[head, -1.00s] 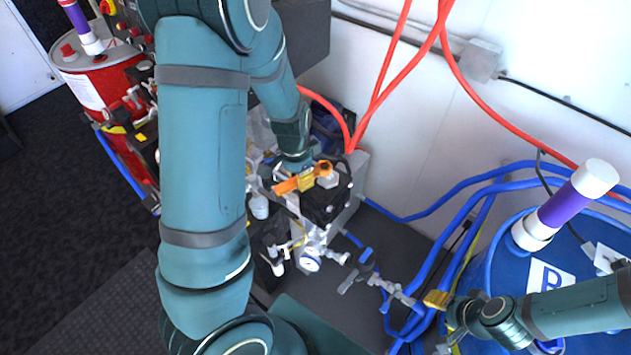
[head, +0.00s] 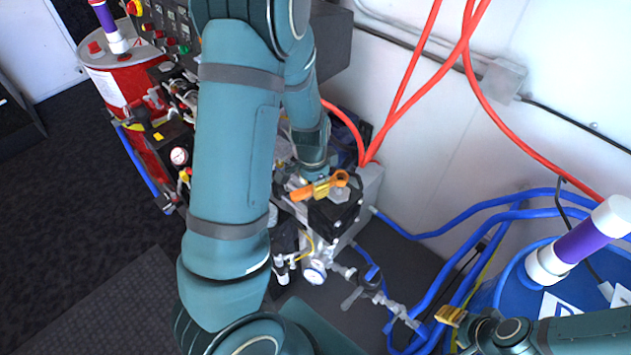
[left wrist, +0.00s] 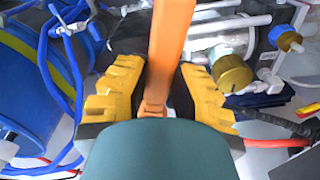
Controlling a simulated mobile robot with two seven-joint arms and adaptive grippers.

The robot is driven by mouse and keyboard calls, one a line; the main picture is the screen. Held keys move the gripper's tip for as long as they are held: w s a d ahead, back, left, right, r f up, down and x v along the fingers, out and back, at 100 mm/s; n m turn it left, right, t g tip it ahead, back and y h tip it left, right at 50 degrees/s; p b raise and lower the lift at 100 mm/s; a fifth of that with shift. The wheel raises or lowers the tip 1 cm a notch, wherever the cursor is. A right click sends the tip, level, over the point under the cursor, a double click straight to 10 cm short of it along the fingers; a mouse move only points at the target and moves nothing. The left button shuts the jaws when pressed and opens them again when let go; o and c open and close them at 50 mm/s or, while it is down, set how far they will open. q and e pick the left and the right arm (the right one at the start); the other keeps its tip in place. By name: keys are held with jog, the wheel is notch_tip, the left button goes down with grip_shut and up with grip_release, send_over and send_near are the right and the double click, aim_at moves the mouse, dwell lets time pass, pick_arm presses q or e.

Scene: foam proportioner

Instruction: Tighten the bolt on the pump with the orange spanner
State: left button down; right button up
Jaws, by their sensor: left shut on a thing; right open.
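The orange spanner (head: 302,193) is held in my left gripper (head: 322,187), whose yellow fingers close on both sides of its handle. In the left wrist view the spanner (left wrist: 171,45) runs between the fingers (left wrist: 155,95) and out past the top edge, so its end is hidden there. In the head view its ring end (head: 342,177) is at the top of the pump (head: 331,216), a black and grey unit. A grey piece (head: 340,193) just below the ring looks like the bolt; I cannot tell whether they touch. My right gripper (head: 452,315) is open and empty, away from the pump.
A blue drum (head: 494,294) with a purple and white pipe (head: 577,240) stands at the right. Blue hoses (head: 440,228) and red hoses (head: 480,95) run along the wall. A red drum (head: 118,84) and control panel are at upper left. Dark floor at left is clear.

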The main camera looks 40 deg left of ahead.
aim_at(315, 200)
pick_arm(q)
jog(key=shift+f+b, duration=0.35)
jog(key=shift+f, duration=0.5)
jog(key=shift+f+b, duration=1.25)
jog(key=shift+f, duration=0.15)
jog(key=shift+a, duration=0.1)
jog(key=shift+w+a+f+m+b, duration=0.1)
jog(key=shift+w+a+m+b, duration=0.15)
jog(key=shift+m+b, duration=0.25)
jog(key=shift+a+m, duration=0.2)
jog(key=shift+m, duration=0.2)
jog(key=shift+w, duration=0.1)
